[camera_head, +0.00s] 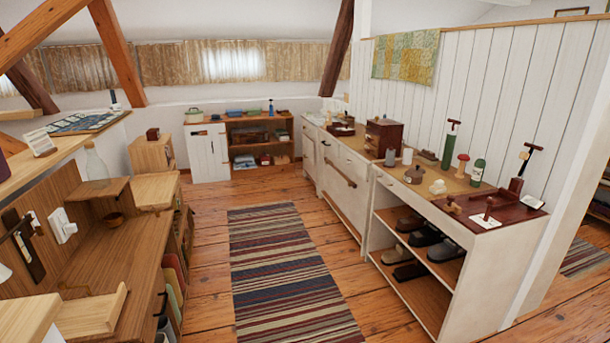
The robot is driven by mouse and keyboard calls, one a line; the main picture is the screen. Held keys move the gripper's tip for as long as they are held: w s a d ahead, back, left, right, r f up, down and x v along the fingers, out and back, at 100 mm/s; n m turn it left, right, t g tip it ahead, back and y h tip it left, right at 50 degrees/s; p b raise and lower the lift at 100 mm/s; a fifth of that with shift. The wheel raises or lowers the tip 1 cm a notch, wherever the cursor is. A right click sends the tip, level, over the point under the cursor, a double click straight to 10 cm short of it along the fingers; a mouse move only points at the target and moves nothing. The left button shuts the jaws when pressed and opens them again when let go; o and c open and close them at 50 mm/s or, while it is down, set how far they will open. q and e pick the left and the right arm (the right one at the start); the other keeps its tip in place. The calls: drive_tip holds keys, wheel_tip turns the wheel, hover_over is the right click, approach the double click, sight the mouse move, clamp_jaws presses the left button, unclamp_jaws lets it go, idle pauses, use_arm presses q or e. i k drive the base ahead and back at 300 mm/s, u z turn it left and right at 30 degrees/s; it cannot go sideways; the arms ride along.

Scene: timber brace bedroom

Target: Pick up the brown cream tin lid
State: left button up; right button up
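Neither of my grippers is in view. On the white counter (490,221) at the right stands a group of small shoe-care items. A small brown-grey round item with a knob-like top (413,174) sits near the counter's front edge. Pale cream round pieces (437,187) lie to its right. A dark red tray (507,210) with small brown-handled items lies at the counter's near end. I cannot tell for sure which of these small items is the brown cream tin lid; they are too small to make out.
A green bottle (478,171) and upright-handled tools stand along the counter's back. Dark shoes (445,250) lie on shelves below. A striped rug (285,262) covers the open floor between the counter and the wooden bench (110,250) at left.

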sight(417, 169)
drive_tip(key=u, duration=0.3)
drive_tip(key=i, duration=2.2)
drive_tip(key=z, duration=0.35)
drive_tip(key=i, duration=2.15)
drive_tip(key=z, duration=1.4)
drive_tip(key=i, duration=1.05)
drive_tip(key=z, duration=0.45)
